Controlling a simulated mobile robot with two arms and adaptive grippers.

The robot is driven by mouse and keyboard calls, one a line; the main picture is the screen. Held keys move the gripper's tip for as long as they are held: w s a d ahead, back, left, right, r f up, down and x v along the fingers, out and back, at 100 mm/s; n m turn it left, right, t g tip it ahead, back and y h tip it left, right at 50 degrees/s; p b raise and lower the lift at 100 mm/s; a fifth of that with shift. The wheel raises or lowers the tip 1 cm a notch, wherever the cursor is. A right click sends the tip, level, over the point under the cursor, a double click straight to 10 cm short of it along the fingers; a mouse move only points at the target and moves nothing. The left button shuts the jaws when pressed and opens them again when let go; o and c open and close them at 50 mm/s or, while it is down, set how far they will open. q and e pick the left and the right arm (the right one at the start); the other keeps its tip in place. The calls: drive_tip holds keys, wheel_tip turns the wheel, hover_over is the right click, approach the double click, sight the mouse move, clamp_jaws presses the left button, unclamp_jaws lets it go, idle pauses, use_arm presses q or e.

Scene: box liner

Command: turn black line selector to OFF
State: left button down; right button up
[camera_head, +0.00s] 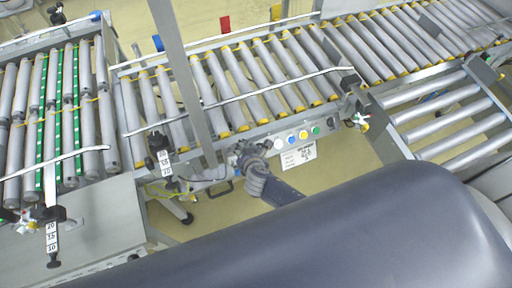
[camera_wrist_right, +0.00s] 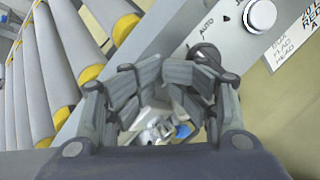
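The control panel sits on the side rail of the middle roller conveyor. My right gripper (camera_head: 246,152) is at the left end of its row of buttons in the head view. In the right wrist view my right gripper (camera_wrist_right: 162,72) has its jointed fingers bent inward, with a gap between them. A dark round knob (camera_wrist_right: 207,50), probably the black line selector, shows partly behind the right-hand finger, below the word AUTO. The fingers hide much of it, so its pointer and any contact cannot be made out. My left gripper is not in view.
White (camera_head: 278,144), blue (camera_head: 291,139), yellow (camera_head: 303,134) and green (camera_head: 316,130) buttons line the panel right of my gripper. Roller conveyors (camera_head: 240,85) run behind it. A clamp with a number scale (camera_head: 162,160) stands close on the left.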

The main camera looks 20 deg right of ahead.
drive_tip(key=w+r+p+v, duration=0.1)
drive_tip(key=p+v, duration=0.8)
drive_tip(key=v, duration=0.2)
drive_tip(key=shift+s, duration=0.15)
idle(0.5)
drive_tip(key=shift+r, duration=0.1)
idle(0.3)
